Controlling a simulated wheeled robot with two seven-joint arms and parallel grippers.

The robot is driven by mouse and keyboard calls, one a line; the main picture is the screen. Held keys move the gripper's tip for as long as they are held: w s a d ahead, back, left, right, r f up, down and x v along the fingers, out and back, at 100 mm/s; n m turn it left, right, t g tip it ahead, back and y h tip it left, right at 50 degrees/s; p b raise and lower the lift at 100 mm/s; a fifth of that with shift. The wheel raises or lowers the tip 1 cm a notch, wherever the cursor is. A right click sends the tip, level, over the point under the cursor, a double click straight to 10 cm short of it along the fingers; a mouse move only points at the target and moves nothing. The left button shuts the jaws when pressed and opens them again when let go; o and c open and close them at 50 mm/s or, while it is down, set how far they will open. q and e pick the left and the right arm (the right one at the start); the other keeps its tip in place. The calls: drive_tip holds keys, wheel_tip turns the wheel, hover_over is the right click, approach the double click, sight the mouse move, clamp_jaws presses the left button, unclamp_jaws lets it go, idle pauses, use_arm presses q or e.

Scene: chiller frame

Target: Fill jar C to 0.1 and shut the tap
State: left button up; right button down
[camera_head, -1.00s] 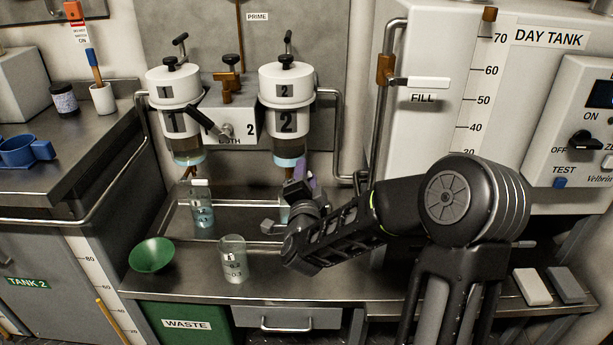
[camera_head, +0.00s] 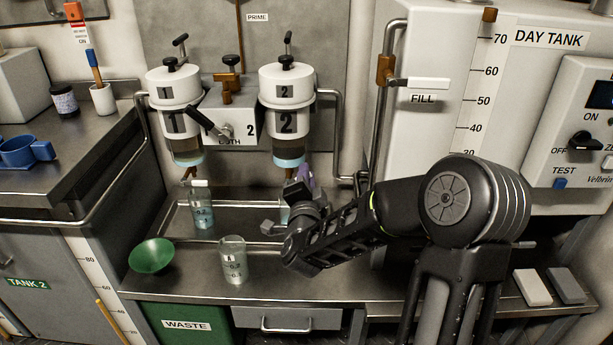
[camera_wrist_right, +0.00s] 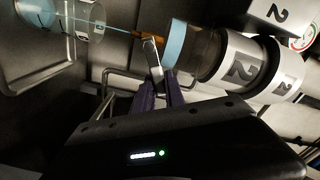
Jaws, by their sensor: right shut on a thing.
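My right gripper (camera_head: 301,180) is at the drain tap under filter 2 (camera_head: 288,120). In the right wrist view its purple fingers (camera_wrist_right: 155,85) are shut on the tap's silver lever (camera_wrist_right: 152,55), beside the brown tap outlet (camera_wrist_right: 148,38). A thin pale-blue stream (camera_wrist_right: 118,29) runs from the outlet into a clear jar (camera_wrist_right: 80,18) holding blue liquid. In the head view that jar (camera_head: 284,213) is mostly hidden behind my gripper; its letter cannot be read. My left gripper is not in view.
Another jar (camera_head: 202,212) with blue liquid stands under filter 1 (camera_head: 180,120). A clear jar (camera_head: 233,262) stands in front of the metal tray (camera_head: 240,234), right of a green funnel (camera_head: 151,256). The grey front drawer (camera_head: 300,318) is shut. The day tank (camera_head: 437,110) stands behind my right arm.

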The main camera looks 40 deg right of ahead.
drive_tip(key=shift+f+m+b, duration=0.35)
drive_tip(key=shift+m+b, duration=0.05)
drive_tip(key=shift+b, duration=0.45)
drive_tip(key=shift+s+d+f+m+b, duration=0.1)
drive_tip(key=shift+f+m+b, duration=0.3)
drive_tip(key=shift+m+b, duration=0.8)
drive_tip(key=shift+s+d+f+m+b, duration=0.1)
drive_tip(key=shift+f+m+b, duration=0.5)
drive_tip(key=shift+b, duration=1)
drive_tip(key=shift+d+f+m+b, duration=0.1)
drive_tip(key=shift+f+m+b, duration=0.1)
drive_tip(key=shift+m+b, duration=1.05)
drive_tip(key=shift+a+f, duration=0.1)
drive_tip(key=c, duration=1.7)
unclamp_jaws()
drive_tip(key=shift+c, duration=0.2)
drive_tip(key=o, duration=0.3)
drive_tip(key=shift+o, duration=0.2)
